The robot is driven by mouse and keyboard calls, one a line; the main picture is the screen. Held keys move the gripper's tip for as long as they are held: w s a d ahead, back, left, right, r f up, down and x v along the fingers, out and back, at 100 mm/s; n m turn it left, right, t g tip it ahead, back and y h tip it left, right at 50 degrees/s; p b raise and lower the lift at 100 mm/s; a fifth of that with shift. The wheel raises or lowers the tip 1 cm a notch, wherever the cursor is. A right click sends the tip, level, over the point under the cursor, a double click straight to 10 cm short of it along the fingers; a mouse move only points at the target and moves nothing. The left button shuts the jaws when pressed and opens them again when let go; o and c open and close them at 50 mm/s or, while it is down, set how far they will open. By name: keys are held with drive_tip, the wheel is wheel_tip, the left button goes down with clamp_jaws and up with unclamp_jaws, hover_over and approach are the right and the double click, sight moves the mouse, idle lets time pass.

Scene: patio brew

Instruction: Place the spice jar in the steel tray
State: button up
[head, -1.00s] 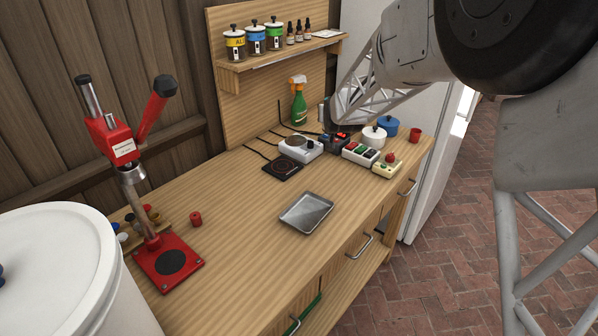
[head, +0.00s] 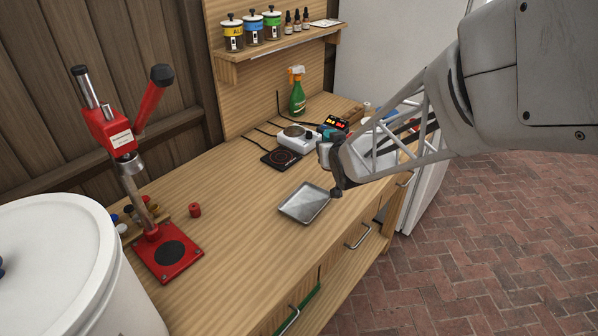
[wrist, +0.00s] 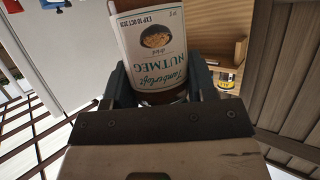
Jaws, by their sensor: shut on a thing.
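The spice jar (wrist: 153,42) has a white label reading nutmeg and fills the upper middle of the wrist view.
A spray bottle (head: 297,95) stands at the back.

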drive_tip(key=s+a+f+y, duration=0.1)
drive_tip(key=s+f, duration=0.1)
drive_tip(key=s, duration=0.7)
drive_tip(key=s+a+f+n, duration=0.1)
drive_tip(key=s+f, duration=0.2)
drive_tip(key=s, duration=0.7)
drive_tip(key=shift+a+f+y, duration=0.2)
drive_tip(key=shift+y, duration=0.2)
drive_tip(key=shift+w, duration=0.15)
drive_tip(key=w+a+f, duration=0.1)
drive_tip(key=w, duration=1.4)
drive_tip(key=shift+w+a+f, duration=0.25)
drive_tip(key=shift+w+a, duration=0.1)
drive_tip(key=shift+a, duration=0.05)
drive_tip(key=shift+f, duration=0.1)
drive_tip(key=shift+f, duration=1.65)
drive_tip(key=shift+f, duration=0.6)
drive_tip(key=o, duration=1)
drive_tip(key=shift+c, duration=0.2)
